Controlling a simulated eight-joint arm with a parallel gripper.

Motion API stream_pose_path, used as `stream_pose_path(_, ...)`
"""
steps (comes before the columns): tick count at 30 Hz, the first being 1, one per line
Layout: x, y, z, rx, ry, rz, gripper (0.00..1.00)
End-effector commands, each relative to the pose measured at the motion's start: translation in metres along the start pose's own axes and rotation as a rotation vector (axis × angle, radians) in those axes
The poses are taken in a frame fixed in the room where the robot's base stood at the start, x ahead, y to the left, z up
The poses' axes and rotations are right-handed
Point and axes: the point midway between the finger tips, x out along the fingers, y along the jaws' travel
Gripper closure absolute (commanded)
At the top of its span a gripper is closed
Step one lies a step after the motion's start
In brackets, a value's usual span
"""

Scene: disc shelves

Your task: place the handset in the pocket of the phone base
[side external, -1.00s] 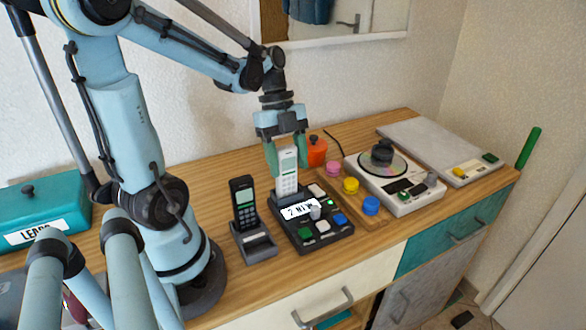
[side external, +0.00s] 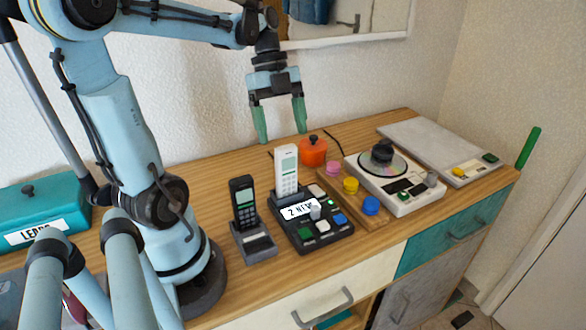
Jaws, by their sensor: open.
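A white handset (side external: 287,170) stands upright in the back of the black phone base (side external: 322,241), which carries several coloured buttons and a white label. Its lower end is hidden inside the base. My gripper (side external: 281,131) is open and empty, above and behind the handset, with its green fingers apart and clear of it. A black handset (side external: 244,203) stands in a smaller dark cradle (side external: 257,246) to the left of the phone base.
An orange lidded pot (side external: 313,153) stands behind the base. Right of the base are a wooden board with pink, yellow and blue knobs (side external: 371,205), a disc player (side external: 408,196) and a grey flat panel (side external: 425,143). A teal box (side external: 60,205) is at far left.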

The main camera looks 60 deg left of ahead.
Motion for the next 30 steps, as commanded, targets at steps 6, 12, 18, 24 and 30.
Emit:
stream_pose_path(6, -0.034, 0.000, 0.000, -0.001, 0.000, -0.001, 0.21)
stream_pose_path(12, -0.049, 0.000, 0.000, -0.001, -0.001, 0.000, 0.21)
stream_pose_path(18, -0.040, -0.004, -0.009, -0.111, -0.053, -0.021, 0.21)
stream_pose_path(24, -0.007, -0.014, -0.028, -0.433, -0.171, -0.145, 0.21)
stream_pose_path(30, 0.024, -0.022, -0.049, -0.766, -0.201, -0.352, 0.21)
